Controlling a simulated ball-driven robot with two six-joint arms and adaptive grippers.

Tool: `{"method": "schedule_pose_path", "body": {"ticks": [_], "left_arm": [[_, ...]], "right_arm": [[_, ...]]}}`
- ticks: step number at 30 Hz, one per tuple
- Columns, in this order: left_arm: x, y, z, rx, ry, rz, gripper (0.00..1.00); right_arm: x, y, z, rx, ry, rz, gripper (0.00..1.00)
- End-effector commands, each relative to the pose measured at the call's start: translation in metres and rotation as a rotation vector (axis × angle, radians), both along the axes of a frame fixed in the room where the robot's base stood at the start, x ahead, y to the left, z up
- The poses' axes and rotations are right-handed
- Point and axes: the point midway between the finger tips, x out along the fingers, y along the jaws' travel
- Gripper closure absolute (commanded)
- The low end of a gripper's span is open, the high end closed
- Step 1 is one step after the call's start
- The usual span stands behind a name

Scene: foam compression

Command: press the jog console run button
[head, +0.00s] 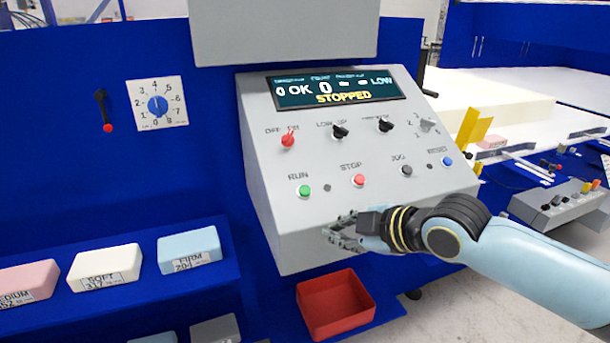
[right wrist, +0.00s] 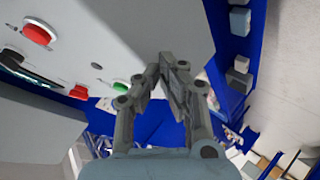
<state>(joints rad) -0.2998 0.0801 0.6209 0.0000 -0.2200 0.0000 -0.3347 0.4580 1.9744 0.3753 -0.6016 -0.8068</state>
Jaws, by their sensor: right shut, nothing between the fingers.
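The grey jog console (head: 264,200) has a sloped face with a display (head: 335,89) reading STOPPED. The green RUN button (head: 304,191) is at the left of the lower row, with the red STOP button (head: 359,180) to its right. My right gripper (head: 328,232) is shut and empty in front of the console's lower front, below and right of RUN. In the right wrist view the shut fingers (right wrist: 170,62) point toward the console, with the green button (right wrist: 120,87) just left of them and apart. My left gripper is out of view.
A red bin (head: 334,303) is below the console. Foam blocks, including a FIRM one (head: 189,249), lie on a blue shelf at left. A dial (head: 157,104) is on the wall.

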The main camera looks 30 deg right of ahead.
Motion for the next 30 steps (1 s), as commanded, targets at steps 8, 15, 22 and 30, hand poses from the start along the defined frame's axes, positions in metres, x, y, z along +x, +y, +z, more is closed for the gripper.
{"method": "schedule_pose_path", "body": {"ticks": [8, 15, 22, 30], "left_arm": [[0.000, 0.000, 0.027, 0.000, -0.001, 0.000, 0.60], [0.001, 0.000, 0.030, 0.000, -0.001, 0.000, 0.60], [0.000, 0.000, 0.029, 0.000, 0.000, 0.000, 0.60], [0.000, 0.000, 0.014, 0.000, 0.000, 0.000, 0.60]], "right_arm": [[0.017, 0.029, 0.122, -0.143, -0.215, 0.212, 1.00], [0.022, 0.036, 0.152, -0.201, -0.300, 0.275, 1.00], [0.023, 0.036, 0.152, -0.201, -0.300, 0.276, 1.00], [0.029, 0.034, 0.138, -0.201, -0.301, 0.274, 1.00]]}}
